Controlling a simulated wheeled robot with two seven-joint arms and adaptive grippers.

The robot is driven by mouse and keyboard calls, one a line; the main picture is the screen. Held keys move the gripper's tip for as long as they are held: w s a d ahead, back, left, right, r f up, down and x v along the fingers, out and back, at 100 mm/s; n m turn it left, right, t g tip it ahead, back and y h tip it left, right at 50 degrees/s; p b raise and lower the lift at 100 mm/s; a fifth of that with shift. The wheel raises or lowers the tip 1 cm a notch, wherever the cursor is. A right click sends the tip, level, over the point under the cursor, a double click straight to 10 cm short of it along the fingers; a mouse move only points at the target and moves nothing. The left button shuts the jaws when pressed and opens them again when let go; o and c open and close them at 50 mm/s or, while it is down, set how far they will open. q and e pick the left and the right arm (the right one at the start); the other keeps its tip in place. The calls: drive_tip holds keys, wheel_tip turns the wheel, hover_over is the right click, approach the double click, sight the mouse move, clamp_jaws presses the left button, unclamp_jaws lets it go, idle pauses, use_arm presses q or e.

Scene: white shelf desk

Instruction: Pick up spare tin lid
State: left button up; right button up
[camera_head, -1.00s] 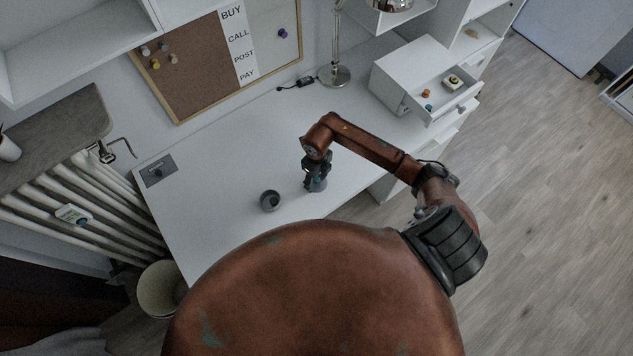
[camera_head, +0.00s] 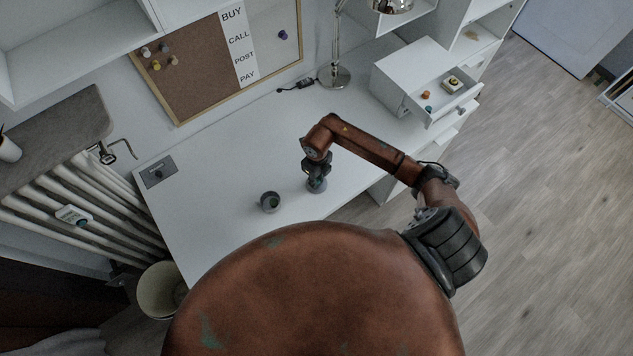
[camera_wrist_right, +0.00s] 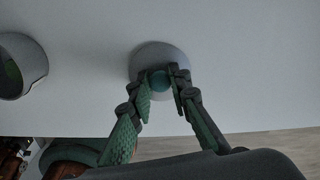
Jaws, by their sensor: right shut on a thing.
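I cannot tell whether the lid touches what is below. My left gripper is not in view.
An open grey tin (camera_head: 270,201) stands left of the gripper; it also shows in the wrist view (camera_wrist_right: 24,66). The white desk (camera_head: 225,165) is clear around them. The lamp base (camera_head: 334,77) and open drawer unit (camera_head: 412,72) stand farther back. The desk's front edge is close.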

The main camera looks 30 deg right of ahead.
drive_tip(key=shift+s+f, duration=0.25)
drive_tip(key=shift+s, duration=0.05)
